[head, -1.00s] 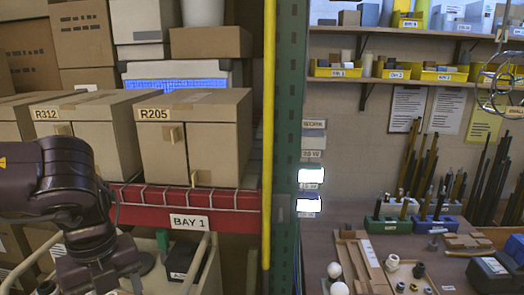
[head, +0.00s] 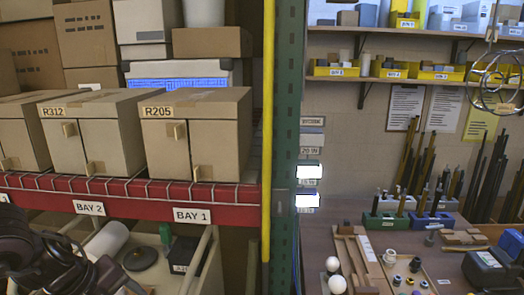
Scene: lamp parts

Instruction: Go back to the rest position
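My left arm shows at the lower left corner of the head view as dark links and a dark gripper part (head: 72,268) low beside the cart. It is cropped and dark, so the fingers cannot be made out. My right gripper is not in the view. The box marked R205 (head: 220,140) and the box marked R312 (head: 102,140) stand on the red shelf beam (head: 240,215) with the labels BAY 1 and BAY 2. Nothing is seen held.
Below the shelf is a cart (head: 205,262) holding a white cylinder (head: 105,241), a dark disc (head: 141,258) and a dark box (head: 183,254). A yellow post (head: 267,130) and green upright (head: 287,120) stand mid-view. At right, a workbench (head: 455,285) carries several lamp parts and racks.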

